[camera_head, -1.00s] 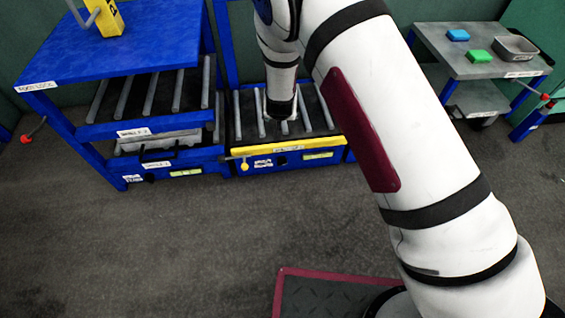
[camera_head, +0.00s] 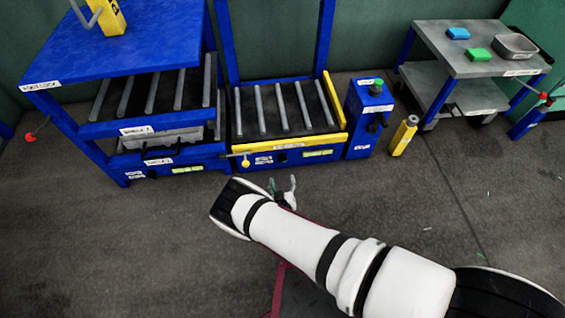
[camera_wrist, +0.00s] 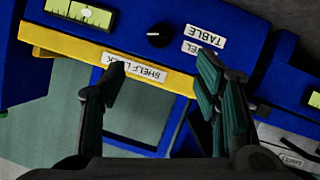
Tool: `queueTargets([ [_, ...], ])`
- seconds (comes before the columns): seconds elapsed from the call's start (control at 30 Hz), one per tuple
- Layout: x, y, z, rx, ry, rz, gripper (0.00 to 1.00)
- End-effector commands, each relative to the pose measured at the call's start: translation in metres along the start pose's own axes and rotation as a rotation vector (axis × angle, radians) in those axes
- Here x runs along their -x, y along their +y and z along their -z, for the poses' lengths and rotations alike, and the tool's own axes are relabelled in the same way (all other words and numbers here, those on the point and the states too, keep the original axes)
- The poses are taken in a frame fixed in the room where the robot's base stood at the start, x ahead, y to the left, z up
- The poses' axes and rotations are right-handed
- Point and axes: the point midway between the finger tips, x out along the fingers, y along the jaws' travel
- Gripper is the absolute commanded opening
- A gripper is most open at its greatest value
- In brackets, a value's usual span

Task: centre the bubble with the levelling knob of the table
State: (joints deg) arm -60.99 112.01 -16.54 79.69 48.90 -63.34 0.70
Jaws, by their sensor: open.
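The roller table (camera_head: 289,147) stands centre in the head view, with a yellow edge and a blue front. Its small black knob (camera_head: 281,158) sits between white labels and a yellow-green vial (camera_head: 317,153). In the wrist view, which is upside down, the knob (camera_wrist: 159,36) has a white mark and sits beside a "TABLE" label. The vial (camera_wrist: 80,12) is at top left; its pale bubble is near the middle, too small to judge exactly. My gripper (camera_wrist: 162,85) is open and empty, apart from the knob. In the head view my gripper (camera_head: 283,190) is in front of the table.
A blue shelf rack (camera_head: 122,175) with its own knob and vial stands left of the table. A yellow pin (camera_head: 245,161) sticks out at the table's left front. A blue box with a green button (camera_head: 370,115) and a yellow cylinder (camera_head: 403,136) stand to the right. Floor in front is clear.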

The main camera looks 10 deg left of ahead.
Motion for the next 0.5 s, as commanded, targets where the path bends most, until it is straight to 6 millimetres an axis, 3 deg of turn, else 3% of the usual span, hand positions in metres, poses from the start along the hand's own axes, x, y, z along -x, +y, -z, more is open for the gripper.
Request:
queueTargets([
  [0.17, -0.009, 0.0, -0.003, 0.005, 0.012, 0.001, 0.57],
  [0.5, -0.07, -0.001, -0.005, 0.004, 0.011, 0.001, 0.57],
])
